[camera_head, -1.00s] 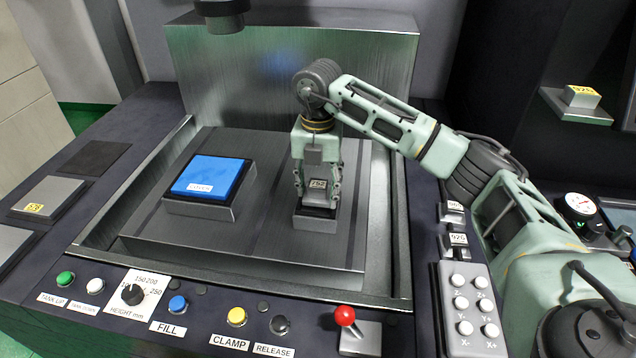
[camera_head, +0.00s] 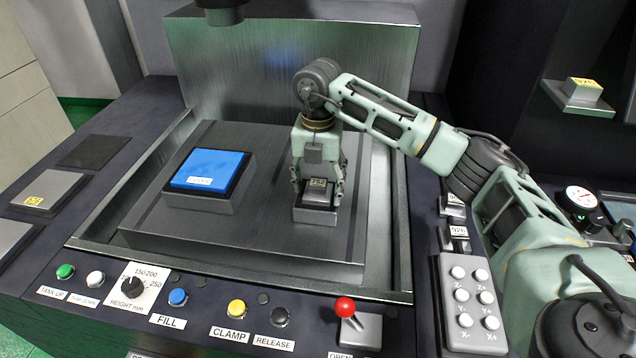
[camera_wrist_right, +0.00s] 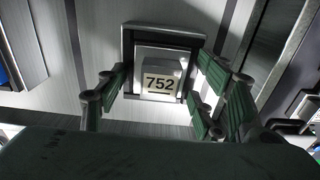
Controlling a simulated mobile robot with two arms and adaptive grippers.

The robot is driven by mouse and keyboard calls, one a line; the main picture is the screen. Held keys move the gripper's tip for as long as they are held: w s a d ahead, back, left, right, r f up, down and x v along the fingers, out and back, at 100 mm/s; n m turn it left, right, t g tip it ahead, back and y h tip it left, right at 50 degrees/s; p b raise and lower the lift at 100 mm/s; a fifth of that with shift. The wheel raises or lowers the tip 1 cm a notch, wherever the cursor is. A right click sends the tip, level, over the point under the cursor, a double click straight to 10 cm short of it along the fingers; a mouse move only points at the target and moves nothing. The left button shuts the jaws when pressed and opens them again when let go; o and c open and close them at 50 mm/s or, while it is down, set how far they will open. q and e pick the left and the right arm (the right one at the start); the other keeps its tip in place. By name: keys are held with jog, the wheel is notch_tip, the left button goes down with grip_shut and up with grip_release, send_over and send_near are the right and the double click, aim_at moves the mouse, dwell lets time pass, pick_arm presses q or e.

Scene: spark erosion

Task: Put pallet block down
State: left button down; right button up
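The pallet block (camera_head: 319,190), a small metal block labelled 752, sits upright in a dark-rimmed square holder (camera_head: 316,214) on the grey machine table. The block (camera_wrist_right: 160,82) also shows in the right wrist view, inside the holder's dark frame. My right gripper (camera_head: 317,196) reaches down over it, one finger on each side. In the right wrist view the fingers of this gripper (camera_wrist_right: 163,72) stand apart, with a gap to the block on both sides. My left gripper is not in view.
A blue-topped block (camera_head: 207,170) on a metal base stands left of the holder. The tank rim (camera_head: 240,288) surrounds the table. In front are buttons and a red-knobbed lever (camera_head: 345,307). A keypad (camera_head: 470,305) is at the right. A tool head (camera_head: 222,12) hangs above.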

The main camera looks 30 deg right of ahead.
aim_at(318, 183)
jog(key=shift+o, duration=0.2)
jog(key=shift+r, duration=0.1)
jog(key=shift+r, duration=0.3)
notch_tip(318, 183, up, 12)
jog(key=shift+r+b, duration=0.25)
jog(key=shift+b, duration=0.2)
